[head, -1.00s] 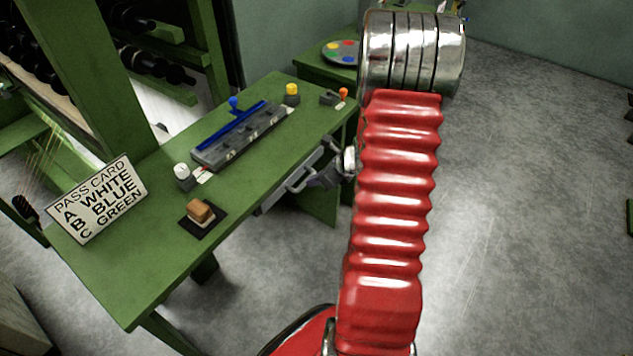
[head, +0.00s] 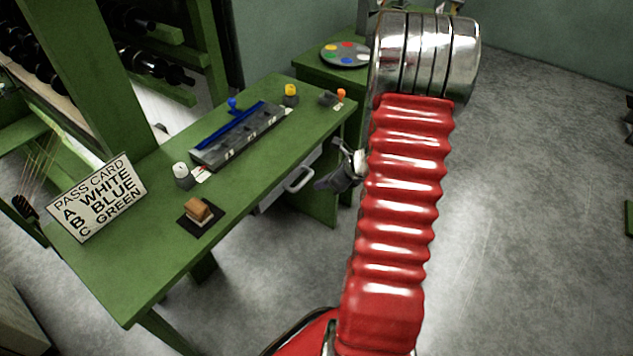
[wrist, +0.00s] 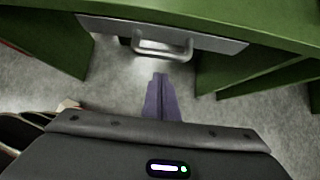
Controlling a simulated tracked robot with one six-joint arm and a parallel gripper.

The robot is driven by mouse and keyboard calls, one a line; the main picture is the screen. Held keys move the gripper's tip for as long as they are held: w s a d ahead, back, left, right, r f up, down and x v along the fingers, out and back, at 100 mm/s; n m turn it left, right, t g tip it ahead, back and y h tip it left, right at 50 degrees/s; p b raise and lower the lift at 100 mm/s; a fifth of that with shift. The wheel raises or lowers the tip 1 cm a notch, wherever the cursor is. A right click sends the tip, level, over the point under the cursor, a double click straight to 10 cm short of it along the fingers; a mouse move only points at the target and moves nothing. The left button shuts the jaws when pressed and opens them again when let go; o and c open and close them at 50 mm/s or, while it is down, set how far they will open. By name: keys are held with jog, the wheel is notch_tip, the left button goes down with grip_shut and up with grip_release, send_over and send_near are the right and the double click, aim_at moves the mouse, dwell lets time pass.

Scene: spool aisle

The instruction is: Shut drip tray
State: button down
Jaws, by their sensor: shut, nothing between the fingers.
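The drip tray shows as a grey front panel (head: 271,198) with a pale bar handle (head: 299,179), under the near long edge of the green table. In the wrist view the panel (wrist: 215,43) lies close under the tabletop edge, with the handle (wrist: 163,49) sticking out toward me. I see no open tray interior; any small gap behind the panel is hidden. My gripper (head: 321,184) is shut and empty, just right of the handle and apart from it. In the wrist view its closed fingers (wrist: 160,78) point at the handle, with floor visible between.
The green table (head: 125,275) carries a grey block with a blue bar (head: 240,135), a pass card (head: 97,198), a sponge-like block (head: 199,211) on a dark pad, and small coloured knobs. A side table (head: 320,73) holds a palette. Floor at right is clear.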

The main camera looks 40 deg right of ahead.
jog(key=v, duration=1)
jog(key=shift+s, duration=0.1)
dwell(0.4)
jog(key=s+a+n+g+y, duration=0.1)
jog(key=s+a+n+g, duration=0.1)
jog(key=s+a+n, duration=0.35)
jog(key=s+a+r+n+h, duration=0.1)
jog(key=a+r+n, duration=0.8)
jog(key=a+n, duration=0.4)
jog(key=s+a+r+n+h, duration=0.2)
jog(key=a+r+n, duration=0.8)
jog(key=a+n, duration=0.4)
jog(key=shift+s+a, duration=0.2)
jog(key=shift+s, duration=0.15)
